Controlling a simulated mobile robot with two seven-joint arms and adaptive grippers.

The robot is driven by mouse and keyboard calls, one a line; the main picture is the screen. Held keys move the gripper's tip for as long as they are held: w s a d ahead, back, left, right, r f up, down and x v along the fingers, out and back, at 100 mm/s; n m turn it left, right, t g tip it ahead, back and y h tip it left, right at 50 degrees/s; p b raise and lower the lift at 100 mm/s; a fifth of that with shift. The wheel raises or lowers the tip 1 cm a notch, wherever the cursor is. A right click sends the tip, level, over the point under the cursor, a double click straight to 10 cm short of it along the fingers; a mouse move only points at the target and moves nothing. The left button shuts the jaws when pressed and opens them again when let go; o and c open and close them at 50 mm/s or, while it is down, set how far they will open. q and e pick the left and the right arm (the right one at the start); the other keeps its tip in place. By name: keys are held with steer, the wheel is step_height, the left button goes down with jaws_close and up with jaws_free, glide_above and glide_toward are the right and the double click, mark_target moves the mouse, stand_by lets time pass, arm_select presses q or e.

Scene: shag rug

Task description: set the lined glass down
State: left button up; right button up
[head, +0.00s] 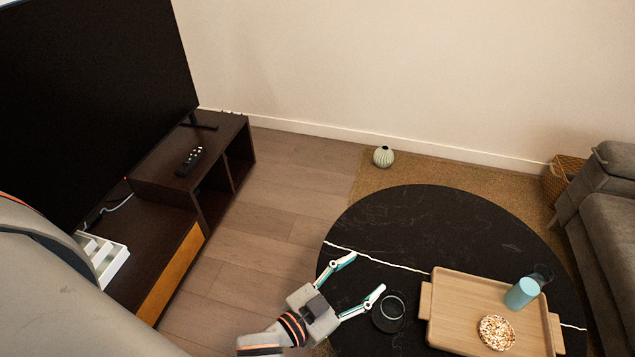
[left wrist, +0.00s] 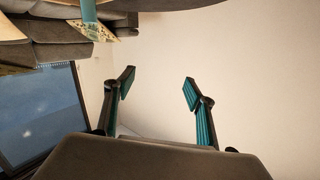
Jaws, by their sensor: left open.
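A dark see-through glass (head: 393,303) stands on the black round table (head: 420,222), left of the tray. A dark round saucer or coaster (head: 381,323) seems to lie under it. Any lines on the glass are too small to make out. A second dark glass (head: 544,272) stands at the tray's far right, partly behind a blue cup (head: 520,293). My left gripper (head: 365,275) is open and empty over the table's left part, with one fingertip close to the first glass. In the left wrist view its spread fingers (left wrist: 158,88) have only wall between them.
The wooden tray (head: 455,287) also holds a bowl of snacks (head: 496,332). A ribbed vase (head: 383,157) stands on the rug behind the table. A TV stand (head: 160,190) is at left, a grey sofa (head: 612,220) at right. The table's far part is clear.

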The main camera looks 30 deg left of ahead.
arm_select(q)
steer(key=s+a+f+n+g+y, duration=0.1)
steer(key=s+a+f+g+y, duration=0.3)
steer(key=s+a+f, duration=0.8)
steer(key=shift+a+f+n, duration=0.25)
steer(key=shift+f+n, duration=0.15)
steer(key=r+p, duration=0.1)
steer(key=p, duration=0.1)
steer(key=d+r+p, duration=0.1)
steer(key=r+p, duration=0.3)
steer(key=shift+s+d+p, duration=0.2)
steer(key=shift+d+p, duration=0.05)
steer(key=shift+p, duration=0.15)
arm_select(e)
steer(key=r, duration=0.1)
steer(key=a+r, duration=0.1)
steer(key=r, duration=0.3)
steer(key=shift+a+r, duration=0.1)
steer(key=shift+a, duration=0.15)
steer(key=shift+s+f, duration=0.2)
steer(key=shift+f, duration=0.05)
